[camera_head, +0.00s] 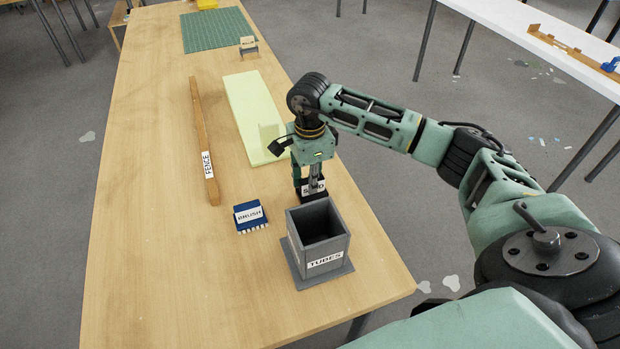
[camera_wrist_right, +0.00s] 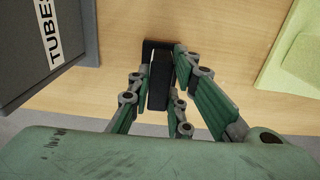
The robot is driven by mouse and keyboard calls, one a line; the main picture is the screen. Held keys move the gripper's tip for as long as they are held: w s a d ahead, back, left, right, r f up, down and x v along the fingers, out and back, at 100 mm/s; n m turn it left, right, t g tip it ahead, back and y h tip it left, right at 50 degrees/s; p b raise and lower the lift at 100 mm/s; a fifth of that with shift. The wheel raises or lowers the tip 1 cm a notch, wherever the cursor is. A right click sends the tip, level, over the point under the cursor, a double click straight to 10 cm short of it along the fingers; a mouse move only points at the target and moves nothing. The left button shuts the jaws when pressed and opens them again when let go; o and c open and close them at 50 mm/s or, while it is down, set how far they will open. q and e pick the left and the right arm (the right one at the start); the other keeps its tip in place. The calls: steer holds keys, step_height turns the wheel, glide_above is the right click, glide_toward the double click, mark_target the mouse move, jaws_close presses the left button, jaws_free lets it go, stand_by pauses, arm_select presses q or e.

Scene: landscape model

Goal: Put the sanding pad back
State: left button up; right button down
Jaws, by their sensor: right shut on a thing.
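The sanding pad (camera_head: 314,187) is a small black block with a white label, partly covered by my gripper. It stands just behind the grey TUBES box in the head view. My right gripper (camera_head: 312,174) points down from above and is shut on the pad's upper part. In the right wrist view the black pad (camera_wrist_right: 158,78) sits between the two green-and-grey fingers (camera_wrist_right: 160,88). I cannot tell whether the pad's underside touches the table. My left gripper is not in view.
The open grey TUBES box (camera_head: 345,268) stands close in front of the pad. A blue brush (camera_head: 250,216) lies to its left. A wooden fence strip (camera_head: 203,140), a pale yellow-green board (camera_head: 243,108) and a green mat (camera_head: 219,28) lie further back. The table's left side (camera_head: 150,180) is clear.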

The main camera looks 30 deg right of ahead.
steer(key=shift+f, duration=0.3)
stand_by(0.7)
steer(key=c, duration=1.5)
jaws_free()
steer(key=shift+c, duration=0.2)
steer(key=shift+r, duration=0.1)
step_height(320, 180, up, 12)
